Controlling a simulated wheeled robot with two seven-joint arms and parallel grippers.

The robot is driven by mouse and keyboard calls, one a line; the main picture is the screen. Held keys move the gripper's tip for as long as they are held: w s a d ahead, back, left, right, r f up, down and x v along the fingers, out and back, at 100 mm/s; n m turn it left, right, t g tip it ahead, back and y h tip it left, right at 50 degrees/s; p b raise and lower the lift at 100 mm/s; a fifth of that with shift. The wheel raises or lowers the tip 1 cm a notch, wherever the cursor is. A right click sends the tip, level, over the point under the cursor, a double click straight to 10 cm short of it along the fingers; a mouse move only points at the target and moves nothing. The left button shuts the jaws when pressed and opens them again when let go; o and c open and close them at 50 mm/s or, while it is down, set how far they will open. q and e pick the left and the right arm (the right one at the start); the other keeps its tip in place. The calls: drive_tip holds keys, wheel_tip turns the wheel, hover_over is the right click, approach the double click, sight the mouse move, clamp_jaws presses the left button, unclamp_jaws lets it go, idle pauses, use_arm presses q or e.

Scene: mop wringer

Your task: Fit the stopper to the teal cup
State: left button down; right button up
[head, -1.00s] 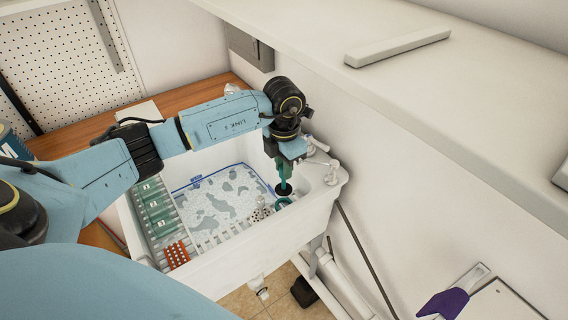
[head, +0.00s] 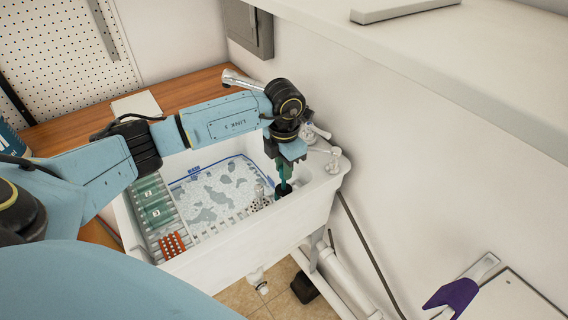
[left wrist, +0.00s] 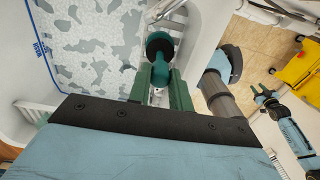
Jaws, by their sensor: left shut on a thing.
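My left gripper (head: 284,176) reaches down over the right end of the white sink. Its green fingers are shut on the stopper, which has a teal knob (left wrist: 160,73) and a dark disc (head: 284,188). The stopper points down, at the teal cup near the sink's right inner corner. Little of the cup shows; the disc and fingers cover most of it. The disc is at or very close to the cup's mouth, and I cannot tell whether it is seated. My right gripper is not seen in the head view.
The sink (head: 225,259) holds patterned water, a green slatted rack (head: 155,205) and an orange perforated piece (head: 172,246). Taps (head: 332,165) stand close right of my gripper, near the wall. A purple item (head: 453,296) is at lower right.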

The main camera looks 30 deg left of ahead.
use_arm(q)
drive_tip(key=shift+r, duration=0.15)
drive_tip(key=shift+f, duration=0.2)
drive_tip(key=shift+f+b, duration=0.3)
drive_tip(key=shift+b, duration=0.05)
drive_tip(key=shift+f+b, duration=0.6)
drive_tip(key=shift+f, duration=0.15)
idle(0.7)
drive_tip(key=c, duration=1.2)
unclamp_jaws()
drive_tip(key=shift+r, duration=0.1)
wheel_tip(320, 180, up, 13)
drive_tip(key=shift+r+b, duration=0.15)
drive_tip(key=shift+b, duration=0.25)
